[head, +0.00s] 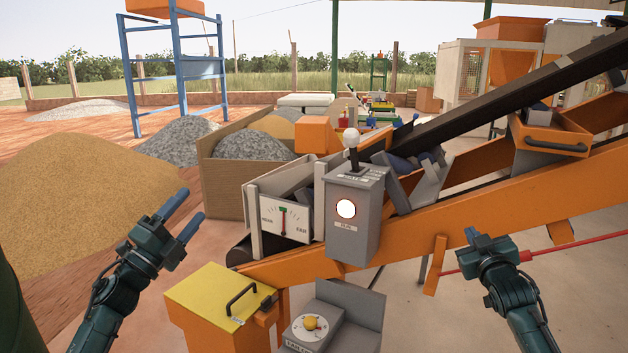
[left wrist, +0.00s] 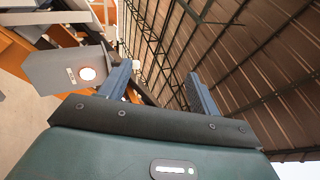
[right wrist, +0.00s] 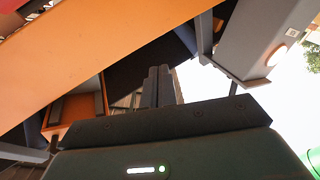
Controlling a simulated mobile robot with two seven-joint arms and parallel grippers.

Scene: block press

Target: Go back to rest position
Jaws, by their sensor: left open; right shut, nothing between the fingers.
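My left gripper (head: 183,217) is open and empty, raised in front of the sand pile at the left of the head view. Its two blue-grey fingers stand apart in the left wrist view (left wrist: 160,85). My right gripper (head: 472,236) is shut and empty, in front of the orange conveyor frame (head: 420,232) at the right. Its fingers lie together in the right wrist view (right wrist: 161,87). Neither gripper visibly touches anything in the head view.
A grey control box (head: 352,235) with a lit white button and a white-knobbed lever stands between my arms. Below it are a yellow-lidded box (head: 205,290) with a black handle and a grey box with a yellow knob (head: 310,322). A red bar (head: 580,243) runs behind my right gripper.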

